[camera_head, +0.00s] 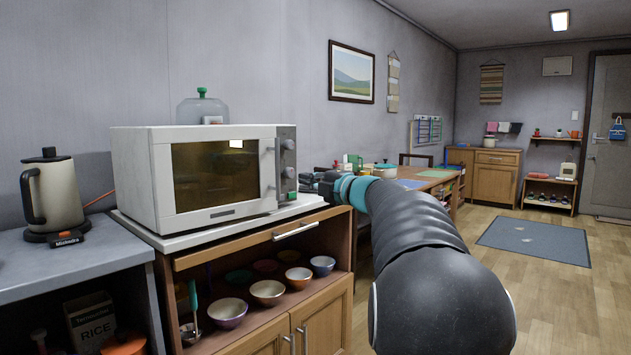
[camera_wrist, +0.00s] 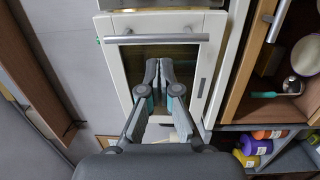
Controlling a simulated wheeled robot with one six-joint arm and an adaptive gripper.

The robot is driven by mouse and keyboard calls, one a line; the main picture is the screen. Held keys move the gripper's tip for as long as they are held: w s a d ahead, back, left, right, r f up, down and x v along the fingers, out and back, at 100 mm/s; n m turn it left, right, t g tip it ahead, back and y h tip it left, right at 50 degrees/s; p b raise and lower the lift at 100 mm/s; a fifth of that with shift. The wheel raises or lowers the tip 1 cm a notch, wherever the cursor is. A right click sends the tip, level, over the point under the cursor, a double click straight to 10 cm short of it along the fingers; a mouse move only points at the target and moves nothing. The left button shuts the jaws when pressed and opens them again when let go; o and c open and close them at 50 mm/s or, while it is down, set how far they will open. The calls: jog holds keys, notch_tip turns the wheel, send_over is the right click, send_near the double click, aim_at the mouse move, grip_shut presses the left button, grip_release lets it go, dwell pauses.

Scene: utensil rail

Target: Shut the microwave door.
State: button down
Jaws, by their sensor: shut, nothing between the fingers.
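The white microwave (camera_head: 150,160) stands on a cabinet at the left in the head view. Its door (camera_head: 217,172) has a dark window and a silver handle (camera_head: 268,168), and looks flush or nearly flush with the body. A slight gap cannot be ruled out. The wrist view shows the door front (camera_wrist: 212,70) turned sideways, with the handle (camera_wrist: 155,39) across the top. My gripper (camera_head: 308,182) is by the microwave's right front corner in the head view. Its shut fingers (camera_wrist: 158,66) lie over the window in the wrist view, empty. Whether they touch it is unclear.
A kettle (camera_head: 52,190) stands on the grey counter at left. Below the microwave, an open shelf holds several bowls (camera_head: 267,291) and a ladle (camera_wrist: 288,88). A drawer handle (camera_head: 295,231) juts out above them.

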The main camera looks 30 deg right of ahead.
aim_at(280, 172)
jog(key=p+x, duration=0.1)
jog(key=x, duration=0.7)
jog(key=shift+w, duration=0.2)
